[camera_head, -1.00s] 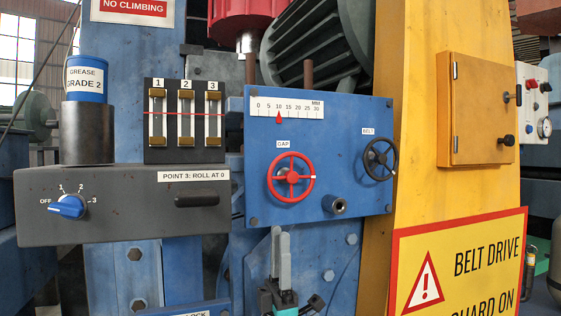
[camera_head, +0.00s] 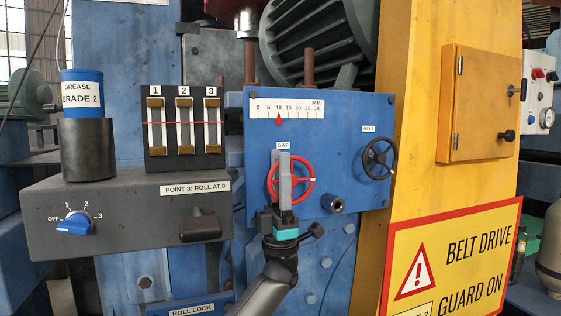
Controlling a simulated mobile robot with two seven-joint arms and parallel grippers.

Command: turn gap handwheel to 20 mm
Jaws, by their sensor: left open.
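The red gap handwheel (camera_head: 307,180) is on the blue panel (camera_head: 350,130), under a "GAP" label. The scale (camera_head: 287,108) above it runs from 0 to 30 mm, and its red pointer (camera_head: 278,120) stands at about 10. My left gripper (camera_head: 285,160) points up in front of the handwheel and covers its middle and lower left part. Its grey fingers are seen nearly edge-on, and it is open. I cannot tell whether the fingers touch the wheel. My right gripper is not in view.
A black belt handwheel (camera_head: 379,158) is to the right on the same panel. At left are a grey box with a blue selector knob (camera_head: 75,223), a dark handle (camera_head: 200,229) and a grease can (camera_head: 83,92).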

